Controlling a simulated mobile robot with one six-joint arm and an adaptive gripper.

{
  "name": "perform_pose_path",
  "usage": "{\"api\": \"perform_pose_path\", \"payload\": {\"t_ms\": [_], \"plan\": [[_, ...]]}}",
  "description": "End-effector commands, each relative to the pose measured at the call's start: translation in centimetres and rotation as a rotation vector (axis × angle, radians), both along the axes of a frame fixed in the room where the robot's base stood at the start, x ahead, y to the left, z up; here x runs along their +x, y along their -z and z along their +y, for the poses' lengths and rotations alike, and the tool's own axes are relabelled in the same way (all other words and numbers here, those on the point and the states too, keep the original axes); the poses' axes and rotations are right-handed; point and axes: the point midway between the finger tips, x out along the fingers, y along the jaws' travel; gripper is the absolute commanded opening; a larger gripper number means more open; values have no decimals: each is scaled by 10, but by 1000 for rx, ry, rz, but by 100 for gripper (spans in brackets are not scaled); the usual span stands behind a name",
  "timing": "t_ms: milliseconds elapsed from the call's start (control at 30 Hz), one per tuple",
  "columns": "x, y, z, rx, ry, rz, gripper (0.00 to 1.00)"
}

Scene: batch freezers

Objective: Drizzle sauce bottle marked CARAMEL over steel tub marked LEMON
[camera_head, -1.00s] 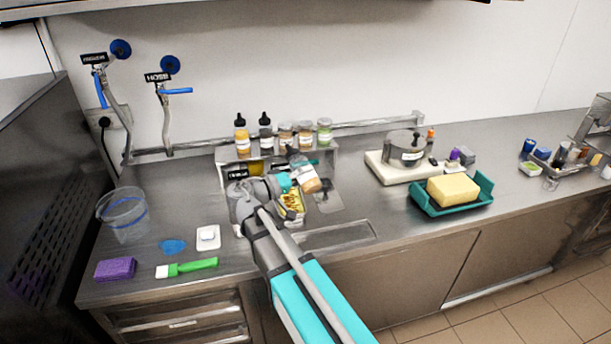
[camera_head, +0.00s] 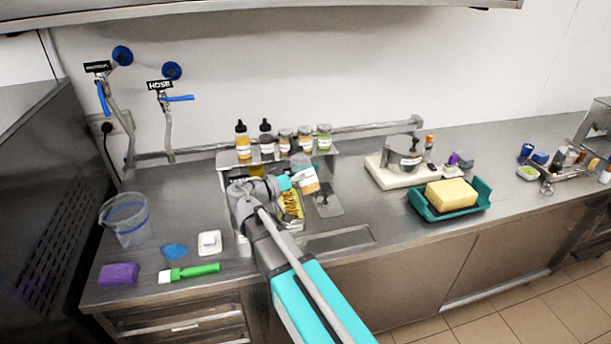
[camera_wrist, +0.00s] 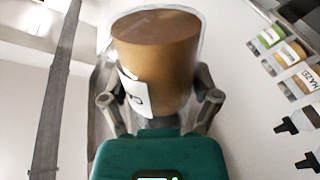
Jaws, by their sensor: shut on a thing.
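My gripper (camera_head: 288,183) is shut on a sauce bottle (camera_head: 310,187) with brown contents and a white label, held tilted in the air. In the wrist view the bottle (camera_wrist: 160,55) fills the middle between the fingers (camera_wrist: 158,100). Only the edge of its label shows, so I cannot read the name. Below the bottle in the head view, a steel tub with yellow contents (camera_head: 291,208) sits in the counter, partly hidden by my arm. Its label is not readable, so I cannot tell whether it is LEMON.
A pot on a white board (camera_head: 376,170) and a yellow block in a teal tray (camera_head: 479,203) stand right. A clear jug (camera_head: 126,222) stands left.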

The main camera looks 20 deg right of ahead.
Motion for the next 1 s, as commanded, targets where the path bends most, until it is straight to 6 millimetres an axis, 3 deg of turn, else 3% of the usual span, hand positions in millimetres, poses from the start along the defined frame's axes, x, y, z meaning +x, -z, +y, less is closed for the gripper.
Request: {"api": "perform_pose_path", "payload": {"t_ms": [367,1000], "plan": [[0,-1,0,7,0,-27,29],[0,-15,0,147,-1,-483,29]]}}
